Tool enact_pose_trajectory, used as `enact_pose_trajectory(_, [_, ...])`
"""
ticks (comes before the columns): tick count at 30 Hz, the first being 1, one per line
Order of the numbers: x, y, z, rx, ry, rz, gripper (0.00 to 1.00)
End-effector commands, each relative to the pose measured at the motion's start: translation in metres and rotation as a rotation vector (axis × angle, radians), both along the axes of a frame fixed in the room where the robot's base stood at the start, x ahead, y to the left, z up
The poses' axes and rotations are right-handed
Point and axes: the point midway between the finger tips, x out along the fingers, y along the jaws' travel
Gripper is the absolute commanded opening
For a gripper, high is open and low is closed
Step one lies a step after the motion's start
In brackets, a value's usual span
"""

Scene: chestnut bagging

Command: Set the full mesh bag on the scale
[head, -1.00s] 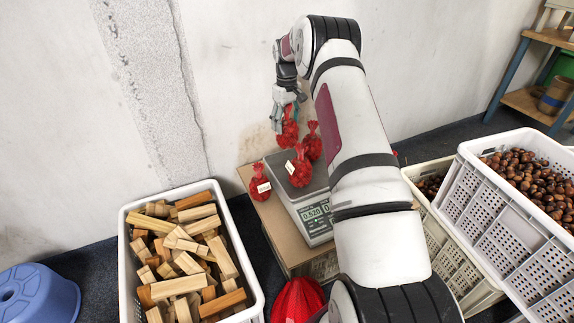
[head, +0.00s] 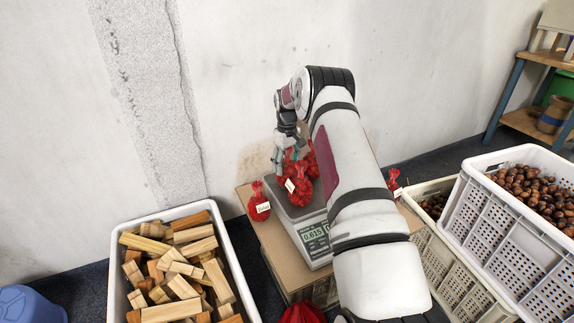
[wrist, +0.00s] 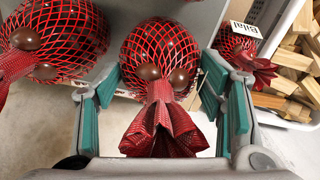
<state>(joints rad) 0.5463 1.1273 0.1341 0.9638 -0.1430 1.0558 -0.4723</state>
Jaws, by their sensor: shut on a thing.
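My gripper (head: 291,150) is shut on a red mesh bag of chestnuts (wrist: 160,50), low over the back of the scale (head: 315,234). In the wrist view my gripper (wrist: 160,85) has its green-padded fingers on both sides of the bag's gathered neck. In the head view the held bag is mostly hidden behind a labelled red bag (head: 299,190) on the scale's plate. Another red bag (head: 313,164) is behind my gripper, partly covered by my arm. I cannot tell whether the held bag touches the plate. The scale's display is lit.
A labelled bag (head: 258,205) stands on the cardboard-topped table (head: 270,240) left of the scale. Another red bag (head: 393,184) is right of my arm. A white crate of wood blocks (head: 235,265) is at left. Chestnut crates (head: 510,225) are at right. The wall is close behind.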

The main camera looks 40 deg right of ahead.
Motion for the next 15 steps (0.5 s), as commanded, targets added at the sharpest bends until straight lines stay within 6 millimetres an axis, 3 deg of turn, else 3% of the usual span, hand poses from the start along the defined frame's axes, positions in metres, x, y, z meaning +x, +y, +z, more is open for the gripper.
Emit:
enact_pose_trajectory(2, [0.0002,0.0000,0.0004,0.000,0.000,0.000,0.25])
enact_pose_trajectory(3, [-0.0001,0.0002,-0.0004,0.000,0.000,0.000,0.67])
enact_pose_trajectory(5, [-0.0001,0.0001,-0.0002,0.000,0.000,0.000,0.81])
enact_pose_trajectory(15, [0.0001,0.0001,0.0012,0.000,0.000,0.000,0.84])
